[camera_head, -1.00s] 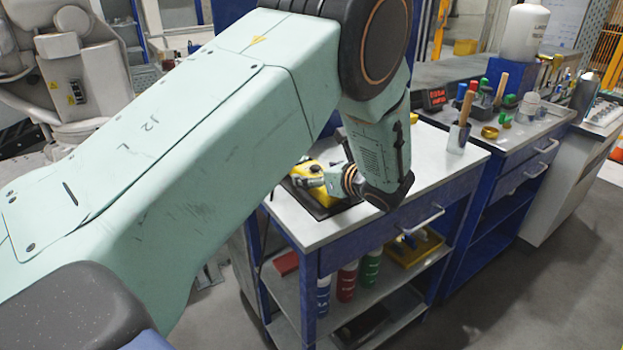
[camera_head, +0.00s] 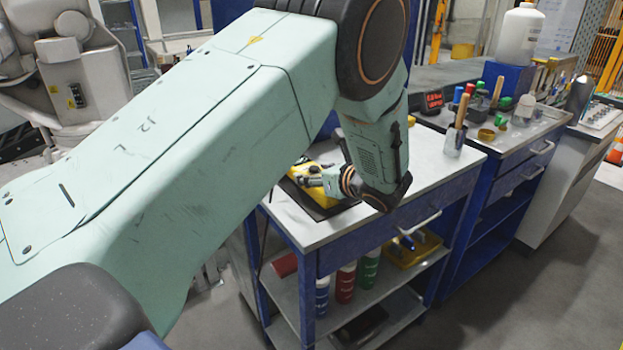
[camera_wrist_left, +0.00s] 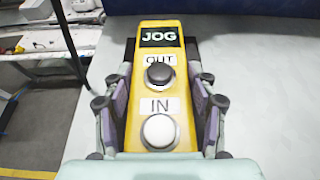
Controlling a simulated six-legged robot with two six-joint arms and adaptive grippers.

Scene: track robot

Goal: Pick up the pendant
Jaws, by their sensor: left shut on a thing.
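The pendant (camera_wrist_left: 158,95) is a yellow control box with a JOG label, a black button marked OUT and a white button marked IN. In the left wrist view it lies between the two fingers of my left gripper (camera_wrist_left: 160,108), which are shut on its sides. In the head view the pendant (camera_head: 318,193) shows as a yellow patch over a dark mat (camera_head: 322,212) on the cart top, and my left gripper (camera_head: 312,177) is at it, partly hidden by my arm. I cannot tell whether the pendant touches the mat. My right gripper is not in view.
The blue cart (camera_head: 392,216) has a light top, with bottles (camera_head: 345,283) and a yellow bin (camera_head: 412,247) on its lower shelf. A second bench (camera_head: 515,135) beyond holds bottles and small parts.

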